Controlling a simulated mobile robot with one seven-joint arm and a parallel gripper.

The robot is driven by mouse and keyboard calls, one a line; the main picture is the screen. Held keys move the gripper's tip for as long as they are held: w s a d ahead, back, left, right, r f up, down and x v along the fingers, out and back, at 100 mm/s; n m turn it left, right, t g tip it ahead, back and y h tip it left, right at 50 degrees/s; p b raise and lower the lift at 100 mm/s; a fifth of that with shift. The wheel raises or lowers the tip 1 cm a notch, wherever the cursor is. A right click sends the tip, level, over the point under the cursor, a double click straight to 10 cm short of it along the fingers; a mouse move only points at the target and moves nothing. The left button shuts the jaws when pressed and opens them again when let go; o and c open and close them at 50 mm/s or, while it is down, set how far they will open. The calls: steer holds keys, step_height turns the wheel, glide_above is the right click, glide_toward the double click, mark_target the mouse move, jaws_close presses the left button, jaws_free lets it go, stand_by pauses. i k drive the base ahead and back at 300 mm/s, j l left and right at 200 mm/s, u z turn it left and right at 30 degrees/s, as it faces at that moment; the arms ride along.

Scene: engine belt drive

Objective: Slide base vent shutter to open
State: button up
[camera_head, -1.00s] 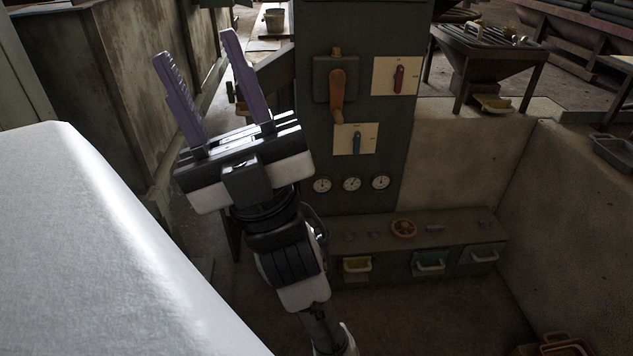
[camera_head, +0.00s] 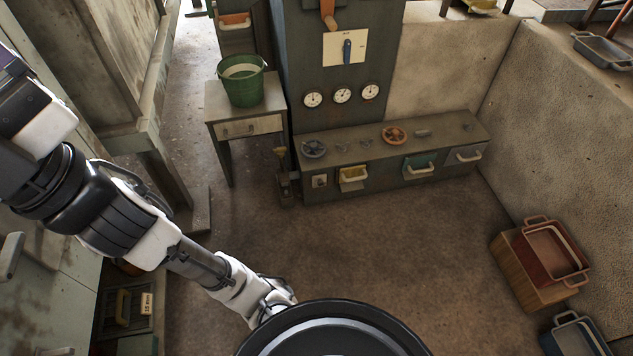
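At the lower left, low in the cabinet, is a dark slatted panel (camera_head: 140,325) with a yellowish handle (camera_head: 123,307) and a small pale label (camera_head: 146,304). It may be the base vent shutter; the label is too small to read, and I cannot tell how far it is slid. My gripper (camera_head: 30,112) is at the left edge, above and left of this panel and apart from it. Only its body and a bit of purple finger show. The fingertips are outside the picture, so its opening and any contents are hidden.
A grey control column with gauges (camera_head: 342,95) stands behind a low bench (camera_head: 460,130) with valve wheels and coloured handles. A green bucket (camera_head: 243,85) stands on a small table (camera_head: 250,125). Red trays (camera_head: 550,255) sit on a box at right. The middle floor is clear.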

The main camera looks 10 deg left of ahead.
mark_target(318, 181)
steer(key=u, duration=0.2)
steer(key=l+u, duration=0.5)
steer(key=l, duration=0.75)
